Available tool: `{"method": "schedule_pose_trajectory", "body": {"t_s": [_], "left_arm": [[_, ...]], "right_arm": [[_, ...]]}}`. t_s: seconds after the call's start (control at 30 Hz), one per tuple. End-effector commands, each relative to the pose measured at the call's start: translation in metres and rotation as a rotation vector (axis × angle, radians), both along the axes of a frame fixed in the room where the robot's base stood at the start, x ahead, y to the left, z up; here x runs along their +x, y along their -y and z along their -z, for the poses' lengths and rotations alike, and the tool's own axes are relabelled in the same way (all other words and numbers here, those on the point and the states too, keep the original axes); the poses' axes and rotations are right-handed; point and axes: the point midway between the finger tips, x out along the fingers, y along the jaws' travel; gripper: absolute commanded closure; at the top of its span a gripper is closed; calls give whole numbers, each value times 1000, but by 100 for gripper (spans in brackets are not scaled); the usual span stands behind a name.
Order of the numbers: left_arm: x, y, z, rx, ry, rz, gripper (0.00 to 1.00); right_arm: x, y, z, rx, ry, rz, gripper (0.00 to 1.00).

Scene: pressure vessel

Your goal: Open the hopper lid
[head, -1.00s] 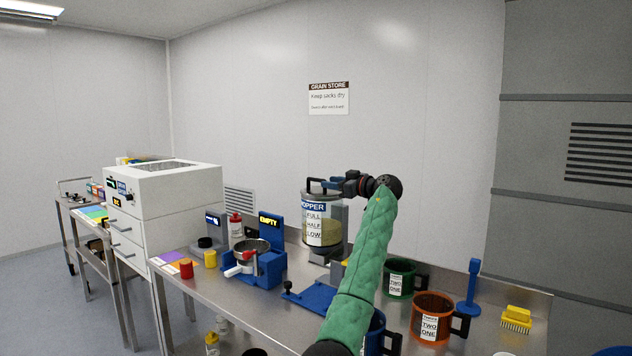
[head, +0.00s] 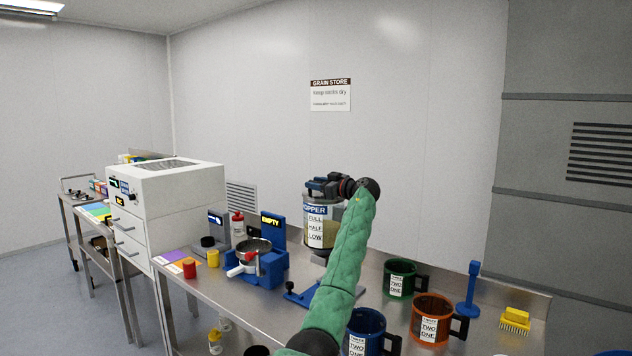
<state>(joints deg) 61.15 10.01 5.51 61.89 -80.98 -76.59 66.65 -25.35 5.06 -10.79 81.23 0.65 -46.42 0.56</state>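The hopper (head: 320,228) is a clear cylinder with a blue HOPPER band and FULL, HALF, LOW marks, standing upright on the steel bench. Pale grain shows inside it. My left gripper (head: 317,187) is at the lid on top of the hopper, at the dark lid handle. The gripper and wrist hide most of the lid and handle. Whether the fingers are closed on the handle cannot be told. My green-sleeved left arm covers the hopper's right side. My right gripper is not in view.
On the steel bench (head: 228,306), a blue-based device with a pan (head: 254,252) and an EMPTY sign stands left of the hopper. Green (head: 398,279), orange (head: 431,318) and blue (head: 366,330) mugs stand to the right, with a blue post (head: 469,290) and yellow brush (head: 515,321).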

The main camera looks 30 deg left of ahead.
Motion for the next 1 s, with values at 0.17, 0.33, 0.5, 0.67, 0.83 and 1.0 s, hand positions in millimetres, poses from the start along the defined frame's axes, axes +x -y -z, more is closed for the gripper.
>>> {"method": "schedule_pose_trajectory", "body": {"t_s": [0.17, 0.33, 0.5, 0.67, 0.83, 1.0], "left_arm": [[0, -3, 0, 0, 0, 0, 66], [0, -3, 0, 0, 0, 0, 66], [0, -3, 0, 0, 0, 0, 95], [0, -3, 0, 0, 0, 0, 100], [1, -3, -1, 1, -8, 0, 100], [3, -3, -7, 4, -51, 0, 100]], "right_arm": [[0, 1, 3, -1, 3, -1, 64], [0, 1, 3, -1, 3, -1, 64], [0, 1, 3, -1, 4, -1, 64], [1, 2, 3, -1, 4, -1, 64], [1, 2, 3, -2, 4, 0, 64], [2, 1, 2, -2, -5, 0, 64]]}}
